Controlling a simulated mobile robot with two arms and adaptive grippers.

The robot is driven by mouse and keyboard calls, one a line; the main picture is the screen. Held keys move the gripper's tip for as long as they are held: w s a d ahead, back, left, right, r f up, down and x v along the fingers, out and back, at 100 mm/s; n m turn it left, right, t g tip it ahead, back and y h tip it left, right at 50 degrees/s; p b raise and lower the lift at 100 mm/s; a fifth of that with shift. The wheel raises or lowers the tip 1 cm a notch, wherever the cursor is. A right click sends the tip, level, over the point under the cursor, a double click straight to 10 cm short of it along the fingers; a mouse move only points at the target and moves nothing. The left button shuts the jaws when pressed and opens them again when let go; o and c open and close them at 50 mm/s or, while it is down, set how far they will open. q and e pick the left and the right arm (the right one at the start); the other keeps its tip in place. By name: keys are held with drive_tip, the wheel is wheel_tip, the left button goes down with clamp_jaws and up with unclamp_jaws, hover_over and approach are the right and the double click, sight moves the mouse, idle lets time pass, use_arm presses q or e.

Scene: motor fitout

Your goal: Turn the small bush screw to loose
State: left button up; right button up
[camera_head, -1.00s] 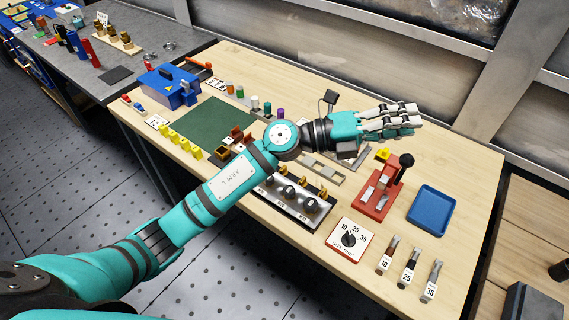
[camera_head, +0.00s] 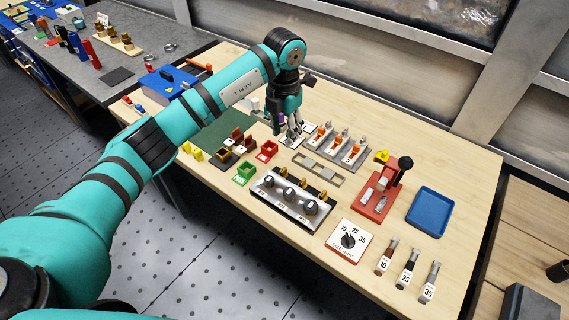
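My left gripper (camera_head: 291,136) points down over the back middle of the table, with its fingertips at or just above a small pale plate. Its fingers hide part of that plate, and I cannot tell whether they touch anything on it. I cannot tell whether the fingers are open or shut. I cannot single out the small bush screw; a grey rack (camera_head: 352,155) with several orange-and-white pieces stands just right of the gripper. My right gripper is not in view.
In front are a panel with black knobs (camera_head: 283,215), a dial card (camera_head: 342,254) marked 10, 25, 35, and labelled tools (camera_head: 405,270). A red press (camera_head: 368,204) and blue tray (camera_head: 424,222) stand right.

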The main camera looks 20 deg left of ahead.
sight(284, 168)
use_arm(q)
wheel_tip(284, 168, down, 14)
drive_tip(key=p, duration=0.2)
drive_tip(key=shift+r+p, duration=0.25)
drive_tip(key=shift+p, duration=0.05)
drive_tip(key=shift+c, duration=0.3)
clamp_jaws()
